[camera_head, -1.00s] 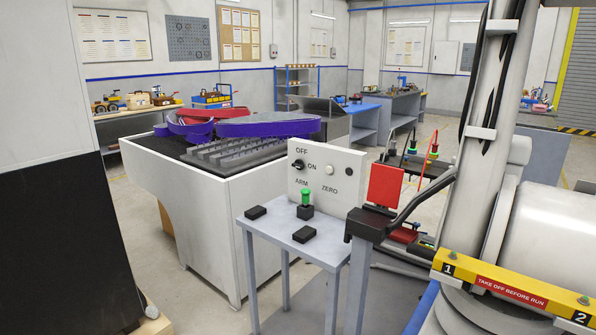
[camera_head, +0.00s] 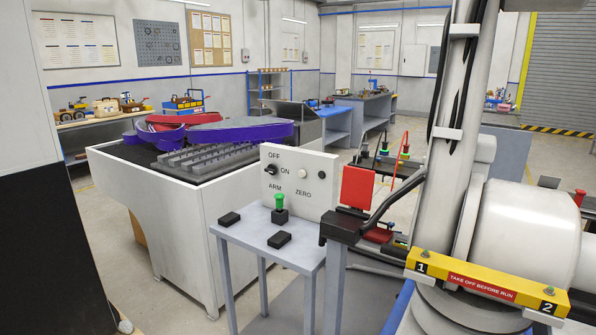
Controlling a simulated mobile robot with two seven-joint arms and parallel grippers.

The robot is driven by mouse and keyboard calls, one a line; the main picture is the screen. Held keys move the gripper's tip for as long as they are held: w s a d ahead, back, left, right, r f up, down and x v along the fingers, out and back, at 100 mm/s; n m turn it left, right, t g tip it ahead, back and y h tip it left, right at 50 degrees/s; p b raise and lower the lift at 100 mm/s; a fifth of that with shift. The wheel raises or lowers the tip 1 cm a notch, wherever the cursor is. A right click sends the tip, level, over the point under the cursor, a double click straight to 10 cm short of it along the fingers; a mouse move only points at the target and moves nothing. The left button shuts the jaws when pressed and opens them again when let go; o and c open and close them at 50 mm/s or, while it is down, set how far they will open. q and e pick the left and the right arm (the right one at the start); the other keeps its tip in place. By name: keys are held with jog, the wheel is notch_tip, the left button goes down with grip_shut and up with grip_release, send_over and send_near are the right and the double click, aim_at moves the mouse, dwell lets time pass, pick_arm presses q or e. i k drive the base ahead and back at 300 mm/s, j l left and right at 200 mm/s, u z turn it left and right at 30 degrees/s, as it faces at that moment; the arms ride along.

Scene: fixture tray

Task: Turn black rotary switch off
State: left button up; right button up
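The black rotary switch (camera_head: 271,170) is a small dark knob on the left part of a white upright panel (camera_head: 318,190). The word OFF is printed above it, ON to its right and ARM below it. The knob is too small for me to tell for sure which mark it points at. Neither of my grippers is in view, and nothing touches the switch.
A white machine with a yellow bar (camera_head: 487,283) fills the right. A large white bin (camera_head: 180,240) stands behind.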

aim_at(271, 169)
jog(key=i+j+z, duration=0.55)
jog(key=j+z, duration=0.25)
jog(key=i+j, duration=0.15)
jog(key=j, duration=0.2)
jog(key=i+j+z, duration=0.15)
jog(key=j, duration=0.15)
jog(key=i+j, duration=0.1)
jog(key=j, duration=0.25)
jog(key=i+j, duration=0.1)
jog(key=j, duration=0.25)
jog(key=i+j, duration=0.15)
jog(key=j, duration=0.15)
jog(key=i+j, duration=0.1)
jog(key=j, duration=0.25)
jog(key=i+j+z, duration=0.1)
jog(key=j, duration=0.25)
jog(key=i+j, duration=0.15)
jog(key=j, duration=0.2)
